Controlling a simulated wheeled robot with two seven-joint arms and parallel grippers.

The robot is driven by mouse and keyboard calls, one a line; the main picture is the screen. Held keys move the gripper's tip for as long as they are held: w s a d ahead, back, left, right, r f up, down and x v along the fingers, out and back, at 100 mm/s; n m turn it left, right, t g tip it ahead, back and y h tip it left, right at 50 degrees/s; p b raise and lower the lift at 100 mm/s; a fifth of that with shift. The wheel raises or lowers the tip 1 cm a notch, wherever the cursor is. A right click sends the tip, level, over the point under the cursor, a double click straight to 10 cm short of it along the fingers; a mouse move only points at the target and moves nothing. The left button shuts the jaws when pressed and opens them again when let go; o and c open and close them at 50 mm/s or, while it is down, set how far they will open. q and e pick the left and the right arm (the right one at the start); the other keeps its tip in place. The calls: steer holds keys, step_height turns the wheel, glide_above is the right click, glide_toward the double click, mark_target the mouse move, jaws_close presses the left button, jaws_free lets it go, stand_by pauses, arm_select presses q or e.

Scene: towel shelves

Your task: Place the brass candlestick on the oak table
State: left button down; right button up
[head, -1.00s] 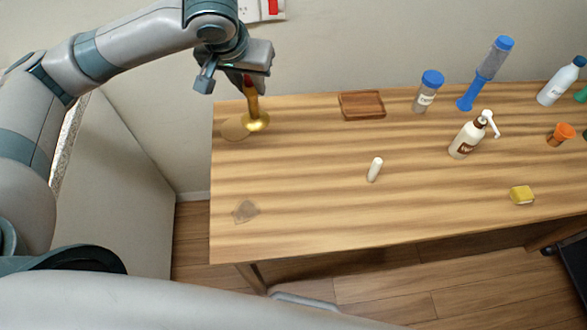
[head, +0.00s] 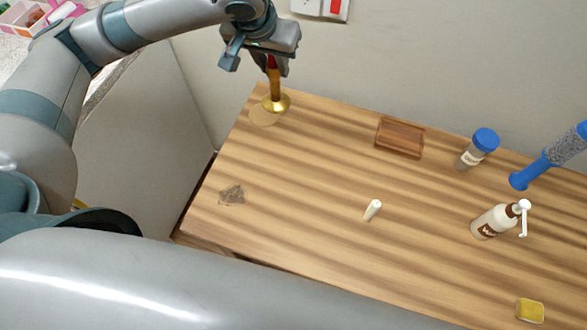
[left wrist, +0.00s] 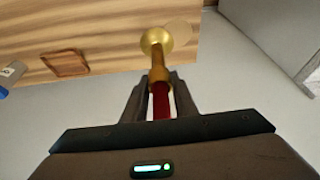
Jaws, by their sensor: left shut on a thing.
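The brass candlestick (head: 273,88), with a dark red upper part, is upright at the far left corner of the oak table (head: 310,185). My left gripper (head: 272,63) is shut on it above its round base. In the left wrist view the candlestick (left wrist: 157,50) runs between the fingers (left wrist: 158,82), its base over the table's wood (left wrist: 110,40). I cannot tell whether the base touches the tabletop. A pale tan round patch (head: 263,116) shows beside the base. My right gripper is not in view.
A wooden tray (head: 400,137), a blue-lidded jar (head: 477,148), a blue-ended cylinder (head: 548,157), a pump bottle (head: 497,220), a small white cylinder (head: 372,210), a yellow block (head: 530,311) and a grey patch (head: 232,195) are on the table. The left middle is mostly clear.

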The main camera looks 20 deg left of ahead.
arm_select(q)
steer(key=shift+a, duration=0.1)
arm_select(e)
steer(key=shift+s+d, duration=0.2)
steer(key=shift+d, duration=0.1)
